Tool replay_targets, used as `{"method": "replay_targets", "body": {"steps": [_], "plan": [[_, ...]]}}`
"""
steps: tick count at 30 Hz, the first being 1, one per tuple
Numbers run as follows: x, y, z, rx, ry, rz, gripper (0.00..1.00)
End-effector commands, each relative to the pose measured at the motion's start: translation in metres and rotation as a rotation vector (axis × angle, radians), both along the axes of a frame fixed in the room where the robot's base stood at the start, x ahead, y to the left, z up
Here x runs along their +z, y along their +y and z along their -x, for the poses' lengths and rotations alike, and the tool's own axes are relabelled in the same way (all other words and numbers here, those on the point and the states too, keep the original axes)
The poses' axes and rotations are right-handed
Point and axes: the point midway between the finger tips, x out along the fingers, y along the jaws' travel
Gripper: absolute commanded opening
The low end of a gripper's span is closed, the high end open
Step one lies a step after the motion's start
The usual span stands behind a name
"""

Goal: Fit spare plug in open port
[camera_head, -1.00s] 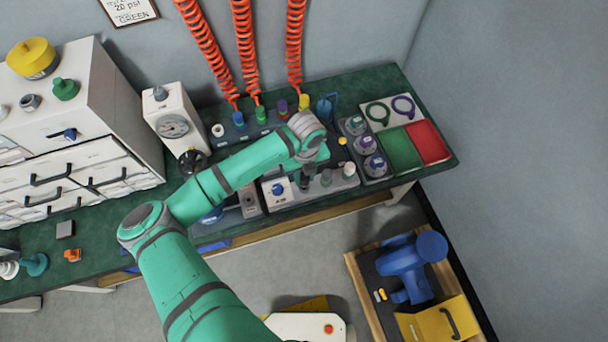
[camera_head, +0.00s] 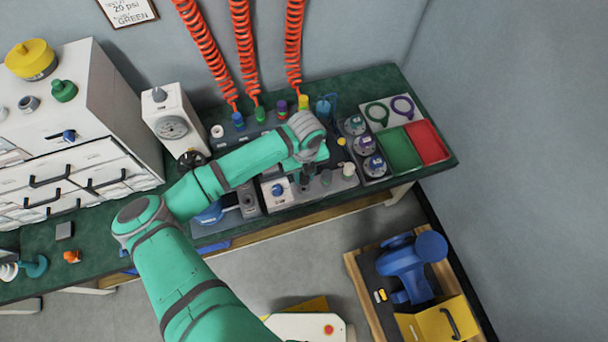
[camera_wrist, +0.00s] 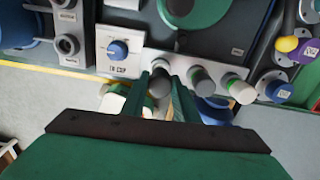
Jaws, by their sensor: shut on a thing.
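A white block with a blue knob (camera_head: 278,190) stands on the near edge of the bench, with a row of fittings to its right. My gripper (camera_wrist: 168,92) is shut on a grey plug (camera_wrist: 160,82), which shows between the two green fingers in the wrist view. To its right are a second grey fitting (camera_wrist: 203,80) and a white fitting with a green ring (camera_wrist: 238,88). In the head view my gripper (camera_head: 307,178) is over the row, partly behind my arm. Whether the plug sits in a port or just above one is hidden.
A tray with purple-marked round parts (camera_head: 374,165) is close on the right, beside green (camera_head: 400,150) and red (camera_head: 428,142) bins. Hose ends with coloured collars (camera_head: 260,116) stand behind. A gauge box (camera_head: 172,125) is at left.

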Motion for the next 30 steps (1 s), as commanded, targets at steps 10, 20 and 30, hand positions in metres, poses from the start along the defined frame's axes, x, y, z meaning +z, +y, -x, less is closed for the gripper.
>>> {"method": "replay_targets", "body": {"steps": [10,20,30], "plan": [[-0.006,0.0,0.0,0.0,0.0,-0.001,0.03],[-0.011,0.0,0.0,0.0,0.0,0.0,0.03],[-0.017,0.0,0.0,0.0,0.0,0.0,0.03]]}}
